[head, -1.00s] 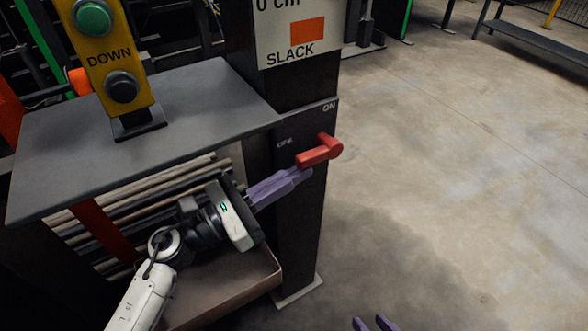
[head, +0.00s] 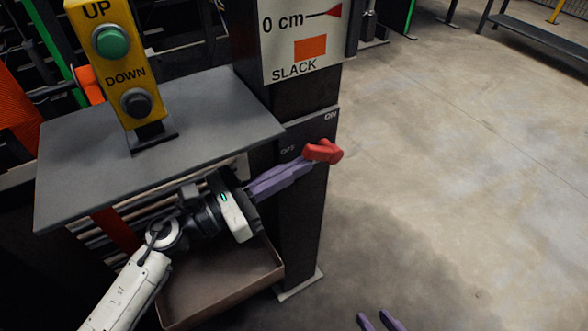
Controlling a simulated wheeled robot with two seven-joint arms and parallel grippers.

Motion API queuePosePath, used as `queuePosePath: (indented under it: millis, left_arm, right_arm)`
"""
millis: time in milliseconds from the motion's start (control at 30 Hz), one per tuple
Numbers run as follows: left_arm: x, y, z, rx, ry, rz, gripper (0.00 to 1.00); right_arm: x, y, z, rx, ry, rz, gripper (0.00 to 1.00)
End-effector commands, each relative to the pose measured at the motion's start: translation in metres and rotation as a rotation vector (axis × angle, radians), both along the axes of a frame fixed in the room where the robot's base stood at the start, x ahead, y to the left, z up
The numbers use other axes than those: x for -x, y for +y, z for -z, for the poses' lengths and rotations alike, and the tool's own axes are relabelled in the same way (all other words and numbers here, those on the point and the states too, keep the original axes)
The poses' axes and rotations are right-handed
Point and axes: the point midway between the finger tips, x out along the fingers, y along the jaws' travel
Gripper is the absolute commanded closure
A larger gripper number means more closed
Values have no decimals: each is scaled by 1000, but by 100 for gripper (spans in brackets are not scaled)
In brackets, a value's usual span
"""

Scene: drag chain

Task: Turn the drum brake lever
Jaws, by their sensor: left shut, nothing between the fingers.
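The red brake lever (head: 323,151) is on the front of a dark post, with OFF marked to its left and ON above it. It lies roughly level, its left end towards the OFF mark. My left gripper (head: 307,164) is shut with nothing between its purple fingers. Its fingertips are just below the lever's left end, touching it or very close; I cannot tell which. My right gripper (head: 377,323) shows only its two fingertips at the bottom edge, apart and empty, well below the lever.
A grey shelf (head: 200,125) above my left arm carries a yellow UP/DOWN button box (head: 112,60). A brown tray (head: 215,285) is below my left gripper. A SLACK gauge sign (head: 300,40) is on the upper post. The floor (head: 460,180) to the right is clear.

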Motion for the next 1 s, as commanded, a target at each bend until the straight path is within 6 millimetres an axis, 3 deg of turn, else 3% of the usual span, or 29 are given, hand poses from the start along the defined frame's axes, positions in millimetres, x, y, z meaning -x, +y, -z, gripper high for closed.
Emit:
queuePosePath:
  millis: [767,1000]
  left_arm:
    - [0,0,-7,0,-1,0,100]
    - [18,24,-1,-2,2,0,100]
  right_arm:
    - [-1,-1,0,6,3,-2,69]
    - [-1,-1,4,3,2,0,69]
